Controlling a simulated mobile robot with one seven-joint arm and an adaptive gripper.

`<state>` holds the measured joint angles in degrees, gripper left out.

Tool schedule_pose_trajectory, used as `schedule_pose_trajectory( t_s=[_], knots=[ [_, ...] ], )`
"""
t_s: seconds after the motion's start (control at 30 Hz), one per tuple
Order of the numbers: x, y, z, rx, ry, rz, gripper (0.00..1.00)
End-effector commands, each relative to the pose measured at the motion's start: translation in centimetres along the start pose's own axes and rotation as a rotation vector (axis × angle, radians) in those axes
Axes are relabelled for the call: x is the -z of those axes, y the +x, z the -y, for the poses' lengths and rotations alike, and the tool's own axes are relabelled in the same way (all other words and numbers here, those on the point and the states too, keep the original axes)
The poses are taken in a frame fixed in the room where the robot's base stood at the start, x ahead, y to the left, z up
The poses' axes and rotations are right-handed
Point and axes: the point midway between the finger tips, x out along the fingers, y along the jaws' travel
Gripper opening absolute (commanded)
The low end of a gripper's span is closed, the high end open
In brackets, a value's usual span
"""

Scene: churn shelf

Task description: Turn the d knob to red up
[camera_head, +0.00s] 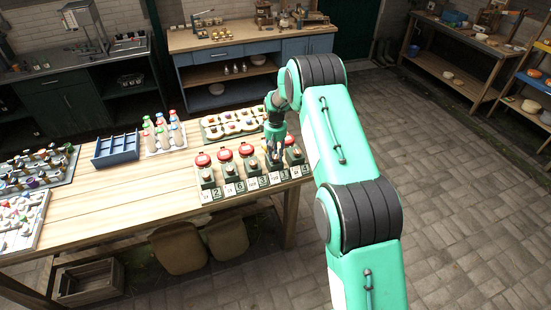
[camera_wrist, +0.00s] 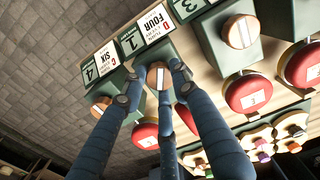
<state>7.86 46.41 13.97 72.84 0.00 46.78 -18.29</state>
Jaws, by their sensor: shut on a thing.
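A row of dark green units with red-topped parts stands along the table's right end. My gripper (camera_head: 275,154) is at the fourth unit from the left in the head view, hiding much of it. In the wrist view my gripper's (camera_wrist: 156,84) blue fingers close around a round brown knob (camera_wrist: 160,76) with a pale stripe across its face. It sits on the green unit labelled 1 (camera_wrist: 130,43), beside a card reading FOUR (camera_wrist: 153,22); the card's letter is small but looks like a D. The unit's red top (camera_wrist: 146,135) is partly hidden behind the fingers. No red mark is clear on the knob.
Neighbouring knobs stand close on both sides, one brown (camera_wrist: 240,32) and one orange-brown (camera_wrist: 101,106). Behind the units is a tray of coloured pieces (camera_head: 212,134). Bottles (camera_head: 162,130) and a blue rack (camera_head: 115,148) stand further left.

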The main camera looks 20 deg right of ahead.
Motion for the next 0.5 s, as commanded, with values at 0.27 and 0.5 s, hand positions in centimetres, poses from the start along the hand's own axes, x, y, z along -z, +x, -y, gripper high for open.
schedule_pose_trajectory(
  t_s=[0.27, 0.5],
  knots=[
    [0.05, 0.09, -0.01, -0.001, -0.261, -0.001, 0.03],
    [0.08, 0.03, -0.03, -0.001, -0.457, -0.002, 0.03]
  ],
)
